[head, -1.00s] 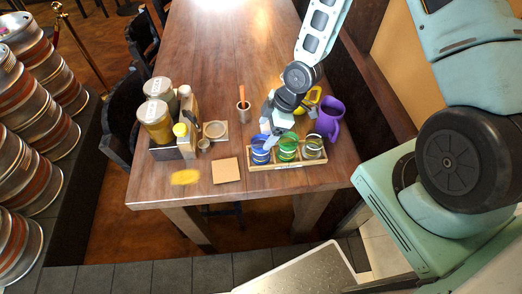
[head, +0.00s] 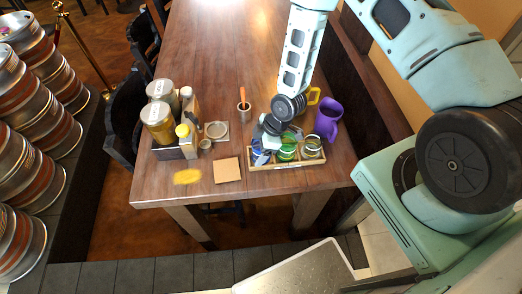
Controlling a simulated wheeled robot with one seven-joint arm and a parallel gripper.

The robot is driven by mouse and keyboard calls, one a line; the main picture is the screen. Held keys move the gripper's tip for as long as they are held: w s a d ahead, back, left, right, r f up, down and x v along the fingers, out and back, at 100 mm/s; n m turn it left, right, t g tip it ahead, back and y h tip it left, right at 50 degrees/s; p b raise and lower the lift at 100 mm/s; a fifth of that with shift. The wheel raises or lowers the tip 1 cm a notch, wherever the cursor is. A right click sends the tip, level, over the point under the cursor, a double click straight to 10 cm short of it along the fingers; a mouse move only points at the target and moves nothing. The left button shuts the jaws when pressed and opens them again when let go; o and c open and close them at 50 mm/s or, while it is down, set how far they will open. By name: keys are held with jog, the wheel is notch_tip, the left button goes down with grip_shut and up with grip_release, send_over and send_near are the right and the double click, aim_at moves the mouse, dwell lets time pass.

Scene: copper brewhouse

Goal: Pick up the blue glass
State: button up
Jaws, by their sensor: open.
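The blue glass (head: 258,158) stands in the left place of a wooden flight tray (head: 290,165) near the table's front edge. Its upper part is largely hidden by my gripper (head: 268,147). My gripper is open and points down at the blue glass from above. I cannot tell whether the fingers touch the glass or lie around it. A green glass (head: 287,152) stands in the middle of the tray, and a clearer glass (head: 311,149) stands at its right end.
A square coaster (head: 227,170) and a yellow patch (head: 187,177) lie to the left. A condiment caddy (head: 168,150) stands further left.

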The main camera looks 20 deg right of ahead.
jog(key=c, duration=1.1)
jog(key=shift+c, duration=0.2)
jog(key=shift+r, duration=0.1)
notch_tip(320, 180, up, 10)
jog(key=b, duration=0.2)
